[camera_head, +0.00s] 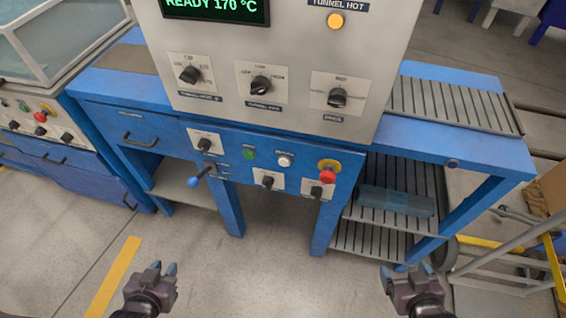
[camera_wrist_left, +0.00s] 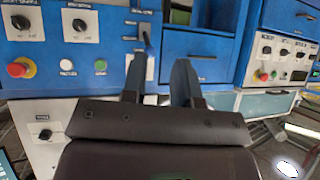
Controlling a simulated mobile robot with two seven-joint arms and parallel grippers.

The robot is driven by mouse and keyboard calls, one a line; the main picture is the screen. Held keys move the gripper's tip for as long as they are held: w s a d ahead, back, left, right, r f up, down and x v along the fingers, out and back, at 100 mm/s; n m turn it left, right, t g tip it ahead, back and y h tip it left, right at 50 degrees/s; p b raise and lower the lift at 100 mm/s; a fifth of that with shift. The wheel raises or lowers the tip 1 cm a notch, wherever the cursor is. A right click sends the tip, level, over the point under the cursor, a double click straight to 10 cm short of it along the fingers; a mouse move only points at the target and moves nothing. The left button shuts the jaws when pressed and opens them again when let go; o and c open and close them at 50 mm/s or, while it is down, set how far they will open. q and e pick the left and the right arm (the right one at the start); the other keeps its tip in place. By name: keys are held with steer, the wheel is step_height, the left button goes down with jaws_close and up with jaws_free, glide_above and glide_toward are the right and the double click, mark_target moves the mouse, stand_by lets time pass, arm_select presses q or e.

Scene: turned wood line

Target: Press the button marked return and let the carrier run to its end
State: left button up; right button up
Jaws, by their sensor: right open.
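The blue control panel (camera_head: 228,170) under the grey cabinet carries a green button (camera_head: 249,154) and a white button (camera_head: 285,160). Both also show in the left wrist view, green (camera_wrist_left: 100,65) and white (camera_wrist_left: 67,65). Their labels are too small to read, so I cannot tell which is marked return. I cannot make out a carrier. My left gripper (camera_head: 162,269) is low in front of the machine, apart from the panel, its fingers parted and empty. My right gripper (camera_head: 406,270) is open and empty at the lower right, also apart from the machine.
A red stop button (camera_head: 327,177) sits right of the white button. A blue-knobbed lever (camera_head: 195,181) sticks out left of the buttons. Several black rotary knobs are around them. The display (camera_head: 215,8) reads READY 170 °C, and an amber lamp (camera_head: 335,21) is marked TUNNEL HOT.

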arm_select(q)
jaws_close()
stand_by(1.4)
